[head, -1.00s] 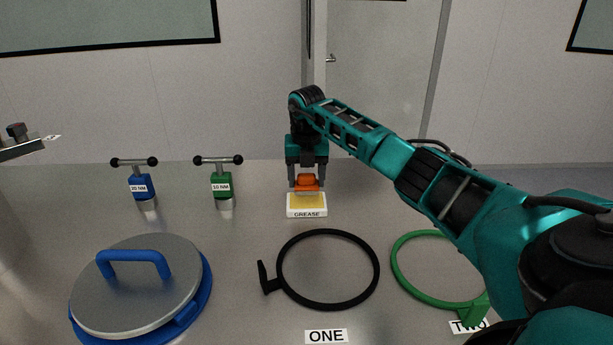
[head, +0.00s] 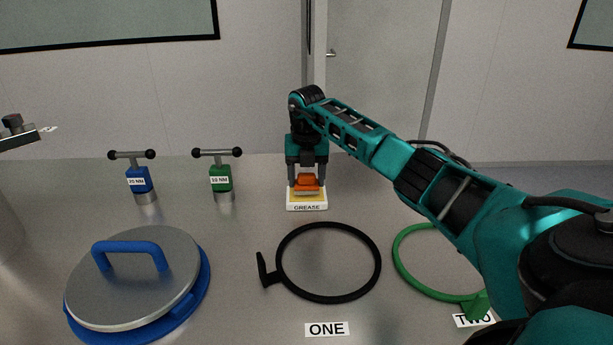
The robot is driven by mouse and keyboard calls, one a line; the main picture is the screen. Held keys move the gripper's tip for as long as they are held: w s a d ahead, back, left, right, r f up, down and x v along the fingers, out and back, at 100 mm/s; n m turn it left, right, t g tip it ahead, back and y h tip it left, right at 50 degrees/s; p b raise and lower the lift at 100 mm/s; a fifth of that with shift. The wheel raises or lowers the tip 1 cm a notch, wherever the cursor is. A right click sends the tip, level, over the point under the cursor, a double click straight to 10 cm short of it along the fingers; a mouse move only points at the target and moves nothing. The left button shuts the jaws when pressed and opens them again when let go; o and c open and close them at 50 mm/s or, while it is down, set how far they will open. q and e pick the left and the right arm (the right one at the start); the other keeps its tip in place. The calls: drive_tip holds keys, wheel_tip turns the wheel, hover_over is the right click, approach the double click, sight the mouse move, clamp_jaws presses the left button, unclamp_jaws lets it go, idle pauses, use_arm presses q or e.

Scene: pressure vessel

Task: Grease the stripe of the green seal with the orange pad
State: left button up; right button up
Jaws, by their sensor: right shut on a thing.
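The orange pad (head: 307,183) is between the fingers of my right gripper (head: 307,180), which is shut on it. The pad is at the grease tray (head: 307,206), a white box with a yellow top marked GREASE; whether it touches the yellow surface I cannot tell. The green seal (head: 405,272) is a ring with a tab lying on the table at the right, by the label TWO (head: 474,320). My right arm hides part of its right side. I cannot make out a stripe on it. My left gripper is not in view.
A black ring (head: 283,285) with a tab lies by the label ONE (head: 327,329). A grey lid with a blue handle (head: 131,248) is at the front left. A blue tool (head: 138,180) and a green tool (head: 221,178) stand at the back left. Table between them is clear.

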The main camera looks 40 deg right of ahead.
sight(306, 173)
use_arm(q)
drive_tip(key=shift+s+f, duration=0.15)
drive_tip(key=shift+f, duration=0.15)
use_arm(e)
drive_tip(key=shift+f, duration=0.45)
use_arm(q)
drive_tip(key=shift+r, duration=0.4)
use_arm(e)
drive_tip(key=shift+f, duration=0.15)
idle(1.3)
wheel_tip(306, 173, up, 3)
drive_tip(key=p, duration=0.2)
drive_tip(key=shift+f+p, duration=0.1)
drive_tip(key=shift+p, duration=0.25)
drive_tip(key=shift+r+p, duration=0.65)
wheel_tip(306, 173, up, 2)
drive_tip(key=shift+p, duration=0.95)
drive_tip(key=shift+r+p, duration=0.5)
drive_tip(key=shift+r, duration=0.05)
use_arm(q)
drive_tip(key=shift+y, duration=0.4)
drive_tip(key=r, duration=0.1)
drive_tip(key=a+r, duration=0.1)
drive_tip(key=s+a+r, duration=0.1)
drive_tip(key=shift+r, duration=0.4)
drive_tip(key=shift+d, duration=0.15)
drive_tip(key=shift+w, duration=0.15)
